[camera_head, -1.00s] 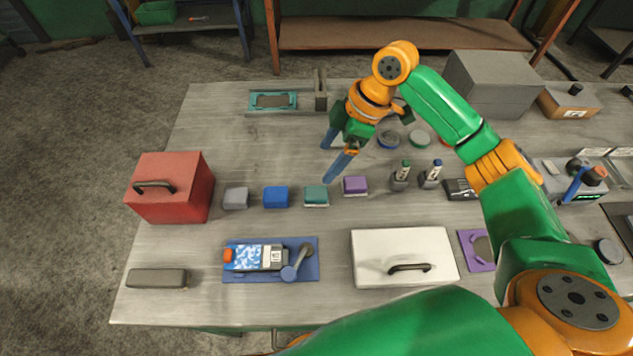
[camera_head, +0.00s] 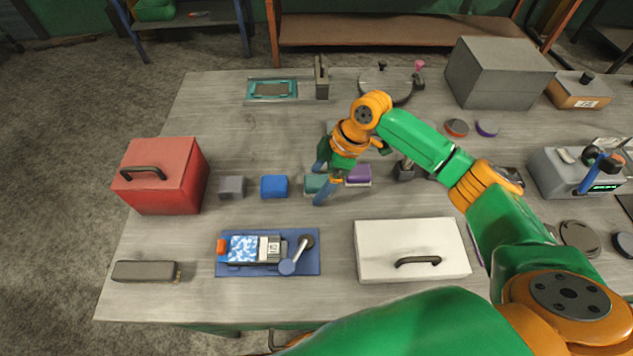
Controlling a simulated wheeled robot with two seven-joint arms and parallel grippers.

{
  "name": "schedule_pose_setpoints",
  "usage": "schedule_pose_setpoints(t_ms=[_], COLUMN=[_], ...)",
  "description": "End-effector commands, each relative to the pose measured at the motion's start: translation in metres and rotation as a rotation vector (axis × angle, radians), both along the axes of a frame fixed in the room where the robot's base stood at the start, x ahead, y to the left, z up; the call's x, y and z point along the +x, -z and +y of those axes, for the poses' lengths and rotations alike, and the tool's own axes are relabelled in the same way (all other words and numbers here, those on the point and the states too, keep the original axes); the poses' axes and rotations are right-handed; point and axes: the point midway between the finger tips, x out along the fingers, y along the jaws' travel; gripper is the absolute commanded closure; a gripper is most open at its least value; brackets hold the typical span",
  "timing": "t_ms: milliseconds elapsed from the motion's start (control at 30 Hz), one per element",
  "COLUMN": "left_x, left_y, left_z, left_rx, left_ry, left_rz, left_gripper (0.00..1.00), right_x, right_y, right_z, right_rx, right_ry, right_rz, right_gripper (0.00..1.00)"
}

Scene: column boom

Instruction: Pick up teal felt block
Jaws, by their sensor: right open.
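The teal felt block (camera_head: 313,184) sits on the grey table in a row of small blocks, between the blue block (camera_head: 274,187) and the purple block (camera_head: 358,175). My right gripper (camera_head: 320,184) is open, its two blue fingers pointing down at the teal block. One finger is at its far side and the other at its near side, partly covering its right part. I cannot tell whether the fingers touch it. My left gripper is out of view.
A grey block (camera_head: 232,187) and a red box (camera_head: 165,176) stand to the left. A large grey box (camera_head: 497,72) stands at the back right.

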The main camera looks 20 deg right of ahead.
Motion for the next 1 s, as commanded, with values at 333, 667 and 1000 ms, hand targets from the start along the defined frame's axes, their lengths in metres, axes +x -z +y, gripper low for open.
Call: schedule_pose_setpoints(t_ms=[333,667,1000], left_x=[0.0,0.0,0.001], left_y=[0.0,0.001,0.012], left_z=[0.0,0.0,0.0], left_rx=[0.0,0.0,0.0], left_ry=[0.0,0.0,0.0], left_rz=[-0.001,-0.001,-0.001], left_gripper=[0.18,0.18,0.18], right_x=[0.0,0.0,-0.017], right_y=[0.0,-0.002,-0.057], right_z=[0.0,0.0,-0.014], right_rx=[0.001,0.002,-0.002], right_ry=[0.0,0.0,0.0], right_rz=[0.0,-0.001,-0.006], right_gripper=[0.79,1.0,1.0])
